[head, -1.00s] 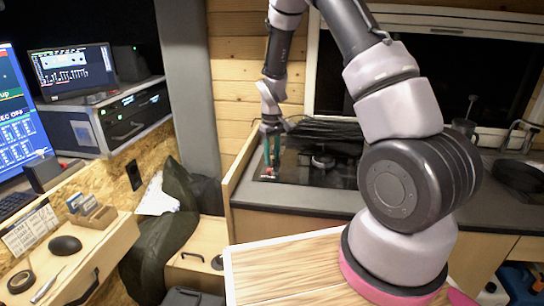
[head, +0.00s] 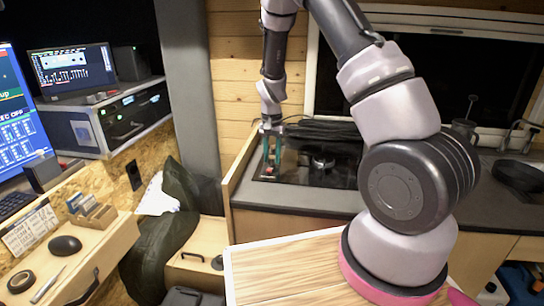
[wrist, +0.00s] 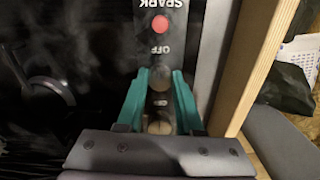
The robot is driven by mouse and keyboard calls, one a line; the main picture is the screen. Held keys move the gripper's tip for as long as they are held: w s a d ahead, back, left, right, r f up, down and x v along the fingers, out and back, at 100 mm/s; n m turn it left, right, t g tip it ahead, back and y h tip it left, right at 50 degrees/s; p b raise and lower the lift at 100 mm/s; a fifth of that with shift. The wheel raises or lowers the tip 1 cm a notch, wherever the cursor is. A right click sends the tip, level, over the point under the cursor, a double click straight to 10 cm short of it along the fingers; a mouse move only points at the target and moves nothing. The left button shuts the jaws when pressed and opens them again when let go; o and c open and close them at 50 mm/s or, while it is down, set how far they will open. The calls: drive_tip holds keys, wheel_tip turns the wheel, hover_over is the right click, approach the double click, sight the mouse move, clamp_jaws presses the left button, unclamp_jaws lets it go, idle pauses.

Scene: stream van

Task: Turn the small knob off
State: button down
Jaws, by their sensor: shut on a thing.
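A dark cooktop panel in the wrist view has a strip with a red SPARK button (wrist: 160,25), an "OFF" label and a small round knob (wrist: 160,80) below it. My gripper (wrist: 161,76) has its teal fingers either side of this knob, shut on it. A second round, pale-faced part (wrist: 159,126) shows further back between the fingers, partly hidden by the gripper body. In the head view my gripper (head: 271,163) points down at the left front of the cooktop (head: 312,178). The knob is hidden there, and its exact setting is hard to read.
A burner (head: 321,161) lies just right of my gripper, and it shows in the wrist view too (wrist: 46,94). A wooden edge (wrist: 254,65) stands close on the other side.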

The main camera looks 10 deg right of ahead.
sight(272, 157)
drive_tip(key=shift+m, duration=0.7)
drive_tip(key=c, duration=0.6)
unclamp_jaws()
drive_tip(key=shift+o, duration=0.2)
wheel_tip(272, 157, up, 11)
